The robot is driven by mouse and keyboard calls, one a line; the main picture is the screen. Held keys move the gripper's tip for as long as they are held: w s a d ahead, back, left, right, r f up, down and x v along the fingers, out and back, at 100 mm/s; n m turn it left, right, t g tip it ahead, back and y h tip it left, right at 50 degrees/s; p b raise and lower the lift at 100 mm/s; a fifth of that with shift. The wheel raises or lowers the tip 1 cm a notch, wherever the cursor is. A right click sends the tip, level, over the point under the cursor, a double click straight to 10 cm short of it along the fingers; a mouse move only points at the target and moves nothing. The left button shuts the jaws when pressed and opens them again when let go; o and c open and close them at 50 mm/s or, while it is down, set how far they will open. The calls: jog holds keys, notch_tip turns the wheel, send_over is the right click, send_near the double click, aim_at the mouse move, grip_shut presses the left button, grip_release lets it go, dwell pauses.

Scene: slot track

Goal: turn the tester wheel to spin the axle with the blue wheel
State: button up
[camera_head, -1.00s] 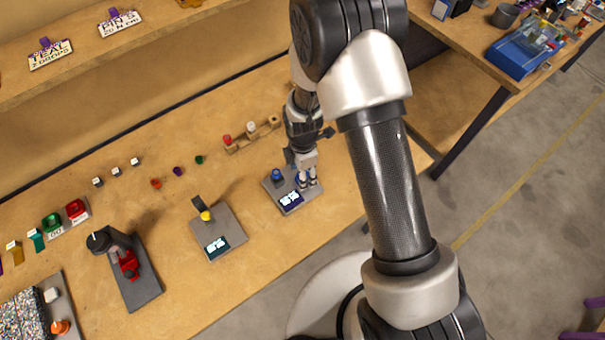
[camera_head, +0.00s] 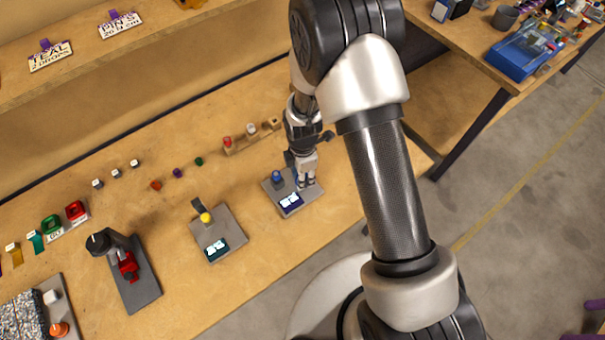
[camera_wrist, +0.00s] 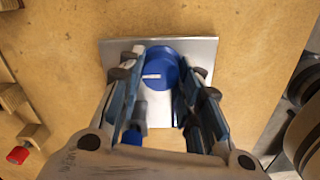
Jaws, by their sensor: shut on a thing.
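A grey tester plate (camera_head: 313,194) lies near the front edge of the bench, with a small blue part (camera_head: 277,176) on its left and a dark display with light marks (camera_head: 291,202) at its front. My gripper (camera_head: 306,184) points down over the plate's right side. In the wrist view, a round blue wheel (camera_wrist: 160,70) with a short white mark sits on the plate between the fingers of my gripper (camera_wrist: 157,92). The fingers are closed against its sides. Another blue part (camera_wrist: 133,136) is partly hidden by the left finger.
A similar plate with a yellow knob (camera_head: 205,217) lies to the left, and a dark stand with a red part (camera_head: 128,266) farther left. A wooden block row (camera_head: 252,135) stands behind. Several small coloured pieces lie on the bench. The bench's front edge is close to the plate.

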jog(key=shift+m, duration=0.3)
jog(key=shift+c, duration=0.3)
